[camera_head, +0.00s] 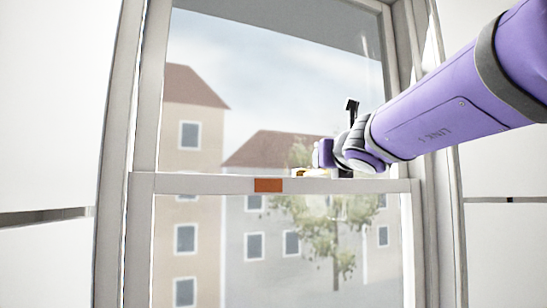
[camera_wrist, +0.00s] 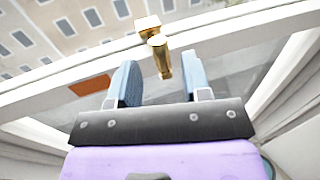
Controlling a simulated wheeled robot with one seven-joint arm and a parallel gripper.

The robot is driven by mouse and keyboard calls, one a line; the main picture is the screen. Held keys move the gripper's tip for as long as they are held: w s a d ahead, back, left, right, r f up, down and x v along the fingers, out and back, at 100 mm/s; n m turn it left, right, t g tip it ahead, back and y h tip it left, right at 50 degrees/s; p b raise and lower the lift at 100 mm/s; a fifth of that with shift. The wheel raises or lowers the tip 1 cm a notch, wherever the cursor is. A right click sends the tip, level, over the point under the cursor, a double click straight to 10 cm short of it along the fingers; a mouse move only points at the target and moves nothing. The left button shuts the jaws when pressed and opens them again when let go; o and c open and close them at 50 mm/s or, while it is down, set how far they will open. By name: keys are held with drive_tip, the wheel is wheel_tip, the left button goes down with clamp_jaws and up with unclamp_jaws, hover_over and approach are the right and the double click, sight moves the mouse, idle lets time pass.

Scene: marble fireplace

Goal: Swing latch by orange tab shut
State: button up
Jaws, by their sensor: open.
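The brass latch (camera_wrist: 158,50) sits on the window's middle rail (camera_head: 215,184). In the wrist view its square base lies at the rail and its rounded lever points back between my fingers. The orange tab (camera_head: 268,185) is a flat patch on the rail, left of the latch; it also shows in the wrist view (camera_wrist: 90,86), left of my fingers. My gripper (camera_wrist: 161,72) is open, one blue finger on each side of the lever, with gaps visible on both sides. In the head view the latch (camera_head: 301,173) is small and partly hidden by my gripper.
The window frame (camera_head: 145,90) rises on the left, and another upright (camera_head: 447,230) stands on the right. Glass panes lie above and below the rail, with buildings and a tree beyond. White walls flank the window. The space left of my gripper along the rail looks clear.

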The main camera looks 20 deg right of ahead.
drive_tip(key=shift+s+a, duration=0.2)
drive_tip(key=shift+s, duration=1.1)
drive_tip(key=shift+s+a, duration=0.2)
drive_tip(key=shift+s, duration=1.05)
drive_tip(key=s+a+f+n+g+y, duration=0.2)
drive_tip(key=s+a+f+n+y, duration=0.3)
drive_tip(key=n, duration=0.7)
drive_tip(key=s+a+f+n+g+y, duration=0.1)
drive_tip(key=s+f+n+g+y, duration=0.15)
drive_tip(key=f+n, duration=0.7)
drive_tip(key=s+d+f+n+g+h, duration=0.2)
drive_tip(key=s+d+f+n+g, duration=0.1)
drive_tip(key=f+n, duration=0.4)
drive_tip(key=s+d+f+n+g+h, duration=0.3)
drive_tip(key=s+d+f+n+g, duration=0.1)
drive_tip(key=s+f+n, duration=0.4)
drive_tip(key=shift+s+n+g, duration=0.3)
drive_tip(key=shift+n+g, duration=0.15)
